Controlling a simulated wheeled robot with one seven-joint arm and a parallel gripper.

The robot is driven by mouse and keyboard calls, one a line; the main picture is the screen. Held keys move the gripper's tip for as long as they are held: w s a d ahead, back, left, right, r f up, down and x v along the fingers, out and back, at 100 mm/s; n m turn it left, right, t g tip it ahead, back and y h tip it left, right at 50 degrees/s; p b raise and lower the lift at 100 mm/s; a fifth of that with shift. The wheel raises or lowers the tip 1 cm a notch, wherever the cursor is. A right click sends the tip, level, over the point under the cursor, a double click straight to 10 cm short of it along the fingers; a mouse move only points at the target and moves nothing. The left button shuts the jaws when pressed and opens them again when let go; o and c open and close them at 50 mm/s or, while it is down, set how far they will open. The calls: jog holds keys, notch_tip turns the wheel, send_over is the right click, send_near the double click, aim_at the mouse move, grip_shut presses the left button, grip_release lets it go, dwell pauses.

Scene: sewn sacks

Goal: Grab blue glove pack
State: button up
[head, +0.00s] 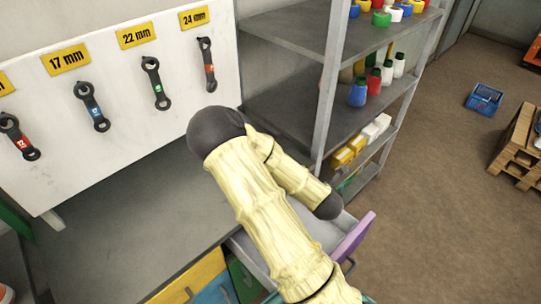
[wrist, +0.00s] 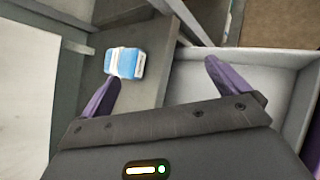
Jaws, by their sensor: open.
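The blue glove pack, a small blue-and-white block (wrist: 125,62), shows in the wrist view on a grey surface, near its edge beside an open drawer. My gripper (wrist: 163,69) has two purple fingers spread wide apart with nothing between them. The left fingertip appears just below the pack in the picture; I cannot tell how far above it the finger is. In the head view I cannot make out the pack, and my yellow-sleeved arm covers part of the bench and drawer.
An open drawer (wrist: 190,78) lies right of the pack; its purple front (head: 354,236) shows in the head view. The grey bench (head: 130,215) is clear at left, below a wrench board (head: 120,100). A shelf rack (head: 290,105) with bottles and boxes stands behind.

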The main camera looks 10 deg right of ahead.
jog(key=w+a+r+n+t+y, duration=0.1)
jog(key=a+r+n+y, duration=0.2)
jog(key=n, duration=0.8)
jog(key=a, duration=0.2)
jog(key=shift+a+y+p, duration=0.3)
jog(key=shift+y+p, duration=0.1)
jog(key=shift+w, duration=0.1)
jog(key=p+x, duration=0.2)
jog(key=x, duration=1)
jog(key=shift+p, duration=0.4)
jog(key=shift+w, duration=0.15)
jog(key=shift+w+p, duration=0.25)
jog(key=shift+p, duration=0.05)
jog(key=p+x, duration=0.1)
jog(key=x, duration=0.2)
jog(key=shift+w+p, duration=0.4)
jog(key=shift+w, duration=0.05)
jog(key=shift+w+f, duration=0.25)
jog(key=shift+w, duration=0.1)
